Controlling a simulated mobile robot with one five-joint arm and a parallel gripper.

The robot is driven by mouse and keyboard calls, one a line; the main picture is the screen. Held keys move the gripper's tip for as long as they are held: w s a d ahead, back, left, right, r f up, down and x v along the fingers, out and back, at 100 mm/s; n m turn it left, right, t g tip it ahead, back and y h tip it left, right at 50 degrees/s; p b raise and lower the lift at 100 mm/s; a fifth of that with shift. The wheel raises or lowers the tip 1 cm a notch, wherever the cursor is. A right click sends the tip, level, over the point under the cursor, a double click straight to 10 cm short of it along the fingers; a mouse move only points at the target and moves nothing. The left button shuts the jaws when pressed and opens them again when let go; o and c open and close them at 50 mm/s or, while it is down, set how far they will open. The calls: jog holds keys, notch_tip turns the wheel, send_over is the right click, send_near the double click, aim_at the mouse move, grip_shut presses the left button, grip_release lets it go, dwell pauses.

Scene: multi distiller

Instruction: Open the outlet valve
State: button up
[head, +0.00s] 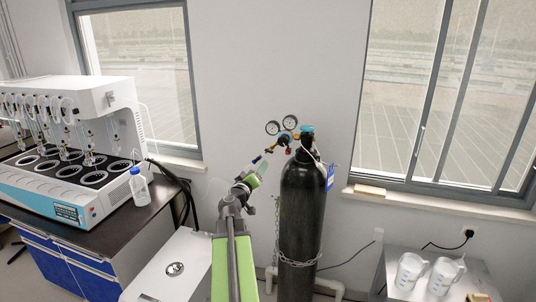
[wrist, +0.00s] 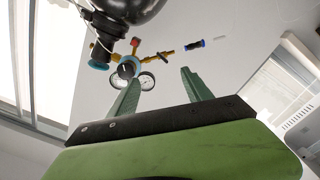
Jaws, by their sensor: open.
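A regulator with two round gauges (head: 281,125) sits at the top of a black gas cylinder (head: 303,215). In the wrist view the regulator (wrist: 128,69) appears upside down, with a brass outlet line (wrist: 164,47). I cannot tell which is the outlet valve. A teal knob (wrist: 98,65) is on the opposite side. My gripper (wrist: 161,76) is open and empty, its green fingers apart. In the head view my gripper (head: 253,172) is lower left of the regulator, partly hidden by my arm.
A chain (head: 298,263) wraps the cylinder. A bench with a multi-position distiller (head: 65,150) and a plastic bottle (head: 139,187) is at left. White jugs (head: 413,271) stand on a low table at right. Bare wall is behind the regulator.

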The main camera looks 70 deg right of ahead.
jog(key=m, duration=1.1)
send_near(269, 151)
jog(key=d, duration=0.9)
jog(key=shift+w+d+f, duration=0.1)
jog(key=shift+w, duration=0.3)
